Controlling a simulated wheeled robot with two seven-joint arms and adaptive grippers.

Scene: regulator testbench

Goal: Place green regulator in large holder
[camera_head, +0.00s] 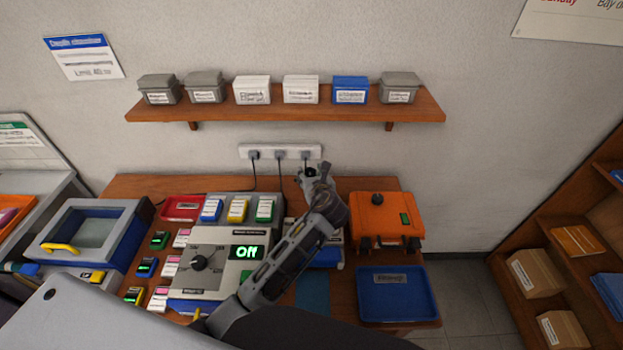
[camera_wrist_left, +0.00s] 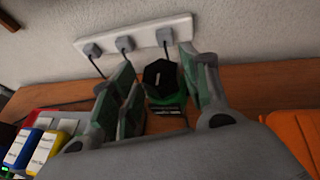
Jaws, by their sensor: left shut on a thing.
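My left gripper (camera_head: 316,174) is in front of the wall socket strip, above the back of the workbench. In the left wrist view its two fingers (camera_wrist_left: 160,95) stand on either side of a green regulator (camera_wrist_left: 168,103) with a black six-sided top (camera_wrist_left: 160,77). The gripper is shut on this regulator. In the head view the regulator is small and mostly hidden by the gripper. I cannot tell for certain which part is the large holder. A grey rack (camera_head: 223,200) on the bench holds blue, yellow and green blocks. My right gripper is not in view.
A test unit (camera_head: 210,280) with a dial reads "Off". An orange case (camera_head: 385,210) and a blue tray (camera_head: 397,295) are at the right. The socket strip (camera_head: 280,152) has hanging cables near my gripper. A shelf (camera_head: 285,110) with several boxes is above.

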